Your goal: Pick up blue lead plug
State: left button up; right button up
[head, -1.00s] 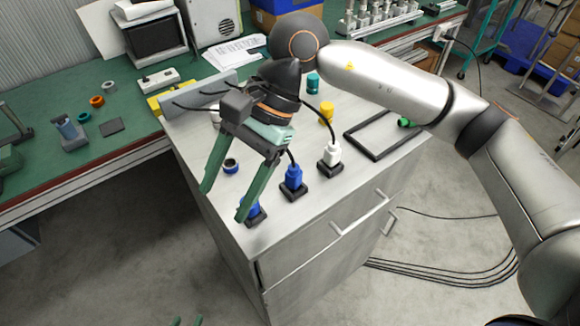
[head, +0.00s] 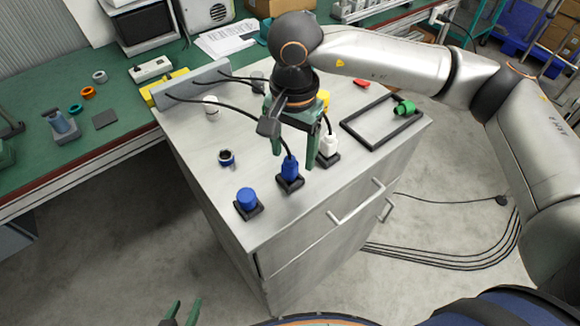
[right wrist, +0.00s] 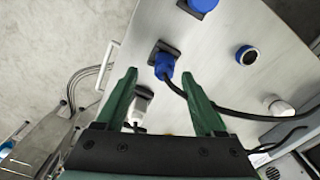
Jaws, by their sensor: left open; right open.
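The blue lead plug (head: 290,168), with a black cable from its top, stands in a black square socket near the cabinet's front edge. It also shows in the right wrist view (right wrist: 164,66), just beyond and between the fingertips. My right gripper (head: 294,160) points down over it, open, its fingers on either side in the picture; I cannot tell whether they touch it. The right wrist view shows the jaws (right wrist: 159,74) empty. My left gripper (head: 181,313) is open at the bottom edge, away from the cabinet, only its green fingertips showing.
A blue capped socket (head: 247,200) stands to the left and a white lead plug (head: 328,147) close to the right. A blue-rimmed ring (head: 226,158) lies behind. A black frame (head: 382,124) and a green plug (head: 404,108) are further right. Black cables run to a grey panel (head: 192,82).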

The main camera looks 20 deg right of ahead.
aim_at(290, 163)
jog(key=shift+w+a+f+p, duration=0.1)
jog(key=shift+f+p, duration=0.15)
jog(key=shift+f, duration=0.9)
jog(key=shift+w+a+f+p, duration=0.1)
jog(key=shift+f+p, duration=0.15)
jog(key=shift+f, duration=0.9)
grip_shut()
